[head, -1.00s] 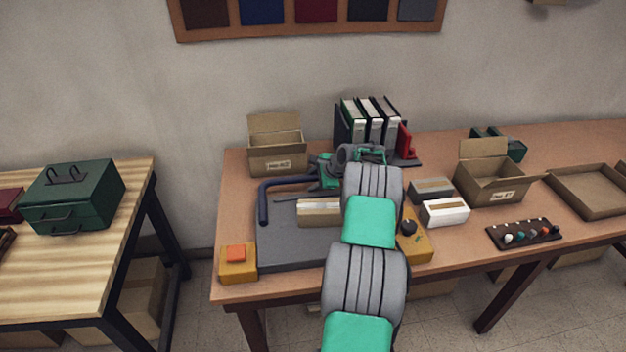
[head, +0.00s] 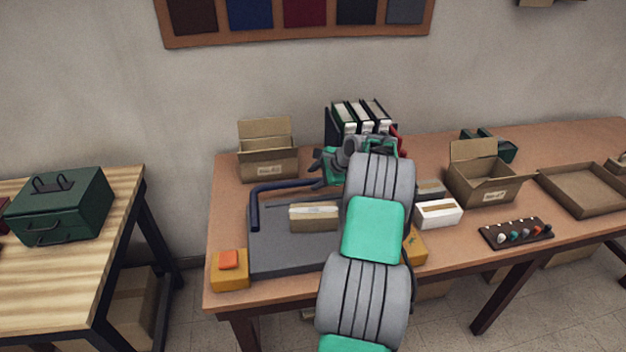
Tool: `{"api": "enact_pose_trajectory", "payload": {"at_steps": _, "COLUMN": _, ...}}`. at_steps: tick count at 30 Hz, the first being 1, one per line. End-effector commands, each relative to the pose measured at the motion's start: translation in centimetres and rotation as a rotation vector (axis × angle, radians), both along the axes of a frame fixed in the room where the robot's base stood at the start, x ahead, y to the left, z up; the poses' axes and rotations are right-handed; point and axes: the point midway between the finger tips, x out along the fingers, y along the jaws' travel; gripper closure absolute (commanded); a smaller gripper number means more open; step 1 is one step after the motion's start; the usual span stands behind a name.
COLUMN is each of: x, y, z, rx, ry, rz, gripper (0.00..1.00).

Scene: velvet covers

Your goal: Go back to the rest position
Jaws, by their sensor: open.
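My arm reaches up from the bottom of the head view over the middle of the brown table (head: 300,283). My gripper (head: 326,167) is at the arm's far end, above the back of the dark grey machine (head: 285,255) and in front of the book rack. It is open, and no object shows in it. Its fingers are small and dark here, partly mixed with the wrist behind them. My arm hides part of the machine's right side and part of the things to its right.
A small tan box (head: 314,217) lies on the machine beside a dark blue bar handle (head: 255,205). An open carton (head: 267,165) and upright books (head: 360,117) stand behind. A white box (head: 437,213), another open carton (head: 484,187) and a knob board (head: 515,233) are to the right.

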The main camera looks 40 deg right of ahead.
Motion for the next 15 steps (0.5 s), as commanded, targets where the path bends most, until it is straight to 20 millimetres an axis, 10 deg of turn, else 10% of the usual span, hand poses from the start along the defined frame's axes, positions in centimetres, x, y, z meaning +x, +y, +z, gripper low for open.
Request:
{"api": "enact_pose_trajectory", "payload": {"at_steps": 8, "x": 0.5, "y": 1.3, "z": 1.0, "rx": -0.028, "ry": 0.005, "rz": 0.037, "gripper": 0.55}}
{"api": "enact_pose_trajectory", "payload": {"at_steps": 15, "x": 0.6, "y": 17.4, "z": 8.6, "rx": -0.359, "ry": 0.102, "rz": 0.514, "gripper": 0.55}}
